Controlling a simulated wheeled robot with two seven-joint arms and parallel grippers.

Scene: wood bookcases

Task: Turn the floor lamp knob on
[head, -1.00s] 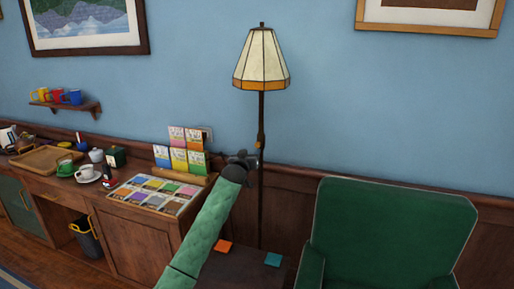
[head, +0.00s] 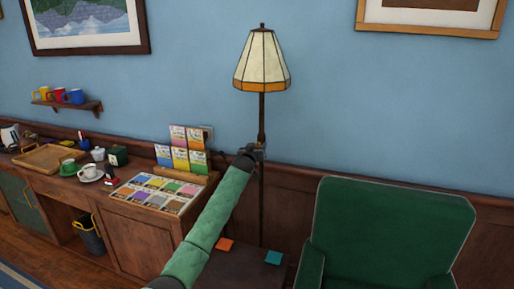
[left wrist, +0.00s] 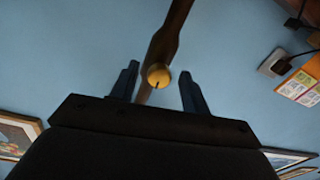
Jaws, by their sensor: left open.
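The floor lamp (head: 262,60) stands against the blue wall, with a cream and amber panelled shade on a thin dark pole. In the left wrist view, the lamp's round brass knob (left wrist: 158,76) sits on the dark pole (left wrist: 170,32), with a dark slot on its face. My left gripper (head: 258,150) is at the pole, below the shade. In the left wrist view my left gripper (left wrist: 158,84) is open, with one finger on each side of the knob and a gap to each. Contact with the knob does not show. My right gripper is not in view.
A green armchair (head: 390,235) stands right of the lamp. A small dark table (head: 245,268) with orange and teal coasters is below my arm. A wooden cabinet (head: 140,240) with a sample tray, cards and cups is to the left. A wall outlet (left wrist: 273,64) with plugs is nearby.

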